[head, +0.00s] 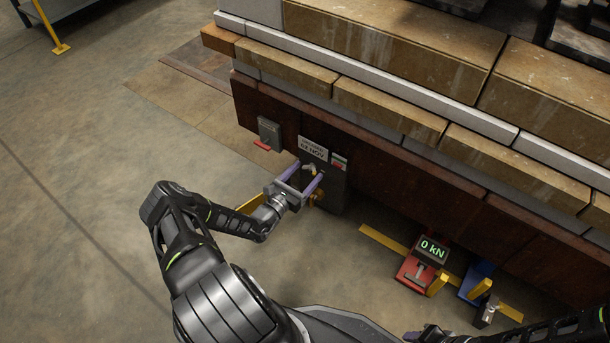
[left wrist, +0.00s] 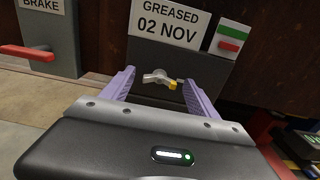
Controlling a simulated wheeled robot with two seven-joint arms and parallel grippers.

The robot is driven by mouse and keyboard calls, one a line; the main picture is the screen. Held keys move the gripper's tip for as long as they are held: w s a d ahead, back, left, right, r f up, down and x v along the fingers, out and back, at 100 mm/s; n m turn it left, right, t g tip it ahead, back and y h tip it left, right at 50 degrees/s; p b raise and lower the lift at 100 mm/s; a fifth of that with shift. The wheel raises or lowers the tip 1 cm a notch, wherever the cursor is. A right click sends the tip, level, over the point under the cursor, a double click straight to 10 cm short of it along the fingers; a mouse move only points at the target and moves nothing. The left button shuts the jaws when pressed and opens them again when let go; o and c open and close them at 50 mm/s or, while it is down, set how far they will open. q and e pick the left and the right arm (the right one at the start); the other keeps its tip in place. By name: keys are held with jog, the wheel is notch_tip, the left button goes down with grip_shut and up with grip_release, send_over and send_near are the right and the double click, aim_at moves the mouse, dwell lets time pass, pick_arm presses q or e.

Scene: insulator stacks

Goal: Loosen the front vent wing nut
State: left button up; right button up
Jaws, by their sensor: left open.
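A grey brake box (head: 269,133) with a red lever (left wrist: 27,52) is to the left. A red jack (head: 411,272) with a "0 kN" display (head: 433,249) and a blue jack (head: 477,281) stand to the right. Stacked blocks (head: 390,45) overhang above. Floor at left is clear.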

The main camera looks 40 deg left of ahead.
pick_arm(q)
jog(key=shift+c, duration=0.2)
jog(key=c, duration=1.3)
